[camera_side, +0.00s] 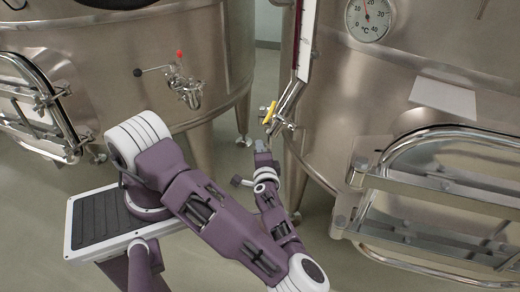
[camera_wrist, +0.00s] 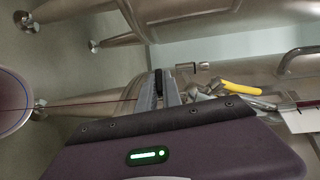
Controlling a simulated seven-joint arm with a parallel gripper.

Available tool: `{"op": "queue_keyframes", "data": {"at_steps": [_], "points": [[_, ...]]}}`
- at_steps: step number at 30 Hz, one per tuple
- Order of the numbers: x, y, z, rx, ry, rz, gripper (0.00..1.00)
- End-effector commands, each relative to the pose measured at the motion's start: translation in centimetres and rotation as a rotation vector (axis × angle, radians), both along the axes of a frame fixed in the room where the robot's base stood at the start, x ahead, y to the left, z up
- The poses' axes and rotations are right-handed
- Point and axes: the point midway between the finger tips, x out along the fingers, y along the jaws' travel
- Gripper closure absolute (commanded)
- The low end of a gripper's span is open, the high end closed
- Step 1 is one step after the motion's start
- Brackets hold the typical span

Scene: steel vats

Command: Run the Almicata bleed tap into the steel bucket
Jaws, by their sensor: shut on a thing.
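A tap with a yellow handle (camera_side: 269,112) sits low on the sloping gauge pipe of the right steel vat (camera_side: 330,95). The yellow handle also shows in the wrist view (camera_wrist: 241,88), right of my fingers, with the metal tap body (camera_wrist: 207,93) beside it. My gripper (camera_side: 262,146) is just below the handle in the side view. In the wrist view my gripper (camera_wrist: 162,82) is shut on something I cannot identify. The yellow handle appears apart from the fingers.
The left vat (camera_side: 100,70) carries another tap (camera_side: 184,88) with a red knob and a black-ended lever. The right vat has a dial thermometer (camera_side: 368,17), a blank pale plate (camera_side: 443,97) and a large hatch frame (camera_side: 450,185). Floor shows between the vats, around their legs.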

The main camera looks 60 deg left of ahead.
Motion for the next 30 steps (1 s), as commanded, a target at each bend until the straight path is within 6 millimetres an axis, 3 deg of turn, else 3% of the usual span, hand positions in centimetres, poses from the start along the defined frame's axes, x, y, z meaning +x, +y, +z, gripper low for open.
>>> {"op": "queue_keyframes", "data": {"at_steps": [8,9,12,23,30], "points": [[-0.1,0.1,0.0,0.001,0.001,0.004,1.00],[-0.1,0.1,0.0,0.001,0.001,0.004,0.89],[-0.1,0.1,0.0,0.000,0.001,0.003,0.69],[-0.1,-0.2,-0.1,-0.005,-0.001,0.000,0.69],[-1.0,-2.5,0.2,-0.005,0.000,0.004,0.69]]}}
